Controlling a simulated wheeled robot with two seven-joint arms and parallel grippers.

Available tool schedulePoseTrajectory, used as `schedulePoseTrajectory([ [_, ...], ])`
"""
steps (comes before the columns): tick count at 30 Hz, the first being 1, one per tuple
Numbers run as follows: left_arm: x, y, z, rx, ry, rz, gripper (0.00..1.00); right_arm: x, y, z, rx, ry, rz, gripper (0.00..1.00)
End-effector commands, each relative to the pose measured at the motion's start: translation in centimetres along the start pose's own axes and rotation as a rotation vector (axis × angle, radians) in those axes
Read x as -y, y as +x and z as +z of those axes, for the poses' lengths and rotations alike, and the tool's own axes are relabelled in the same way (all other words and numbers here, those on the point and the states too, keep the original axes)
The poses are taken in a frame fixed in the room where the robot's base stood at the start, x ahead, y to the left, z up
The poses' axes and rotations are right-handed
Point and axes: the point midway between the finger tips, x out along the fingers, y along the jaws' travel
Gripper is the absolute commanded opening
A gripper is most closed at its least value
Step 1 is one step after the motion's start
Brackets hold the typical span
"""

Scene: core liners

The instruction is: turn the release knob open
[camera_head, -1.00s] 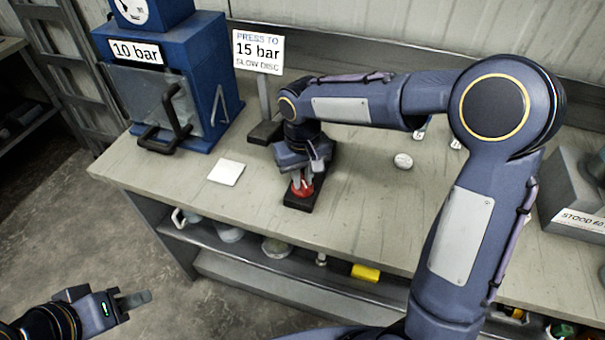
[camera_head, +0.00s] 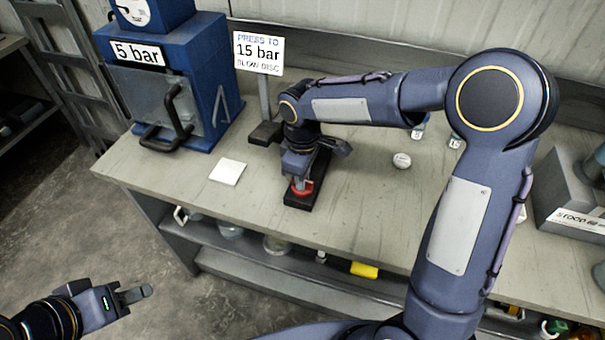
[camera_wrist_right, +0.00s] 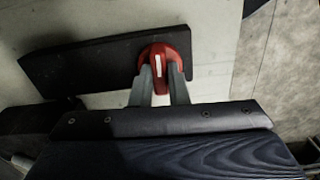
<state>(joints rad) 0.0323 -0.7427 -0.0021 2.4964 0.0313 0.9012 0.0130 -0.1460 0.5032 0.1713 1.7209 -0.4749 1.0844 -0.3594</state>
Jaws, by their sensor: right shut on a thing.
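The red release knob (camera_head: 302,188) stands on a dark base plate (camera_head: 319,180) near the front edge of the bench. My right gripper (camera_head: 299,186) points down over it and is shut on the knob. In the right wrist view the red knob (camera_wrist_right: 166,58) shows a white mark on top, with the fingers of my right gripper (camera_wrist_right: 160,88) on either side of it. The blue press (camera_head: 180,80) at the left shows a sign reading 5 bar (camera_head: 137,54). My left gripper (camera_head: 135,295) is at the lower left, away from the bench; its opening is unclear.
A white square (camera_head: 228,171) lies left of the knob, and a round white item (camera_head: 401,160) lies to the right. A grey block (camera_head: 572,205) stands at the far right.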

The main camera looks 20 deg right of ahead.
Motion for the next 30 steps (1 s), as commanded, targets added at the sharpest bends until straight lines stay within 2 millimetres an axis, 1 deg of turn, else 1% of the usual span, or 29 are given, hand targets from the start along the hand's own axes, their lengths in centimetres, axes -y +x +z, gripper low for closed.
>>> schedulePoseTrajectory([
  [8, -0.07, -0.16, -0.08, 0.000, 0.000, 0.000, 0.36, -0.05, -0.13, -0.08, -0.003, -0.066, 0.002, 0.00],
  [21, -0.07, -0.16, -0.08, 0.000, 0.000, 0.000, 0.36, -0.05, -0.13, -0.10, -0.004, -0.075, 0.003, 0.00],
  [22, -0.07, -0.16, -0.08, 0.000, 0.000, 0.000, 0.36, -0.05, -0.13, -0.10, -0.004, -0.075, 0.003, 0.17],
  [24, -0.07, -0.16, -0.08, 0.000, 0.000, 0.000, 0.36, -0.04, -0.12, -0.09, -0.004, -0.074, 0.003, 0.26],
  [26, -0.07, -0.16, -0.08, 0.000, 0.000, 0.000, 0.36, -0.03, -0.11, -0.08, -0.003, -0.074, 0.002, 0.34],
  [27, -0.07, -0.15, -0.08, 0.000, 0.000, 0.000, 0.36, -0.03, -0.09, -0.07, -0.003, -0.074, 0.002, 0.36],
  [30, -0.07, -0.15, -0.07, 0.000, 0.000, 0.000, 0.36, -0.02, -0.06, -0.05, -0.002, -0.073, 0.001, 0.36],
])
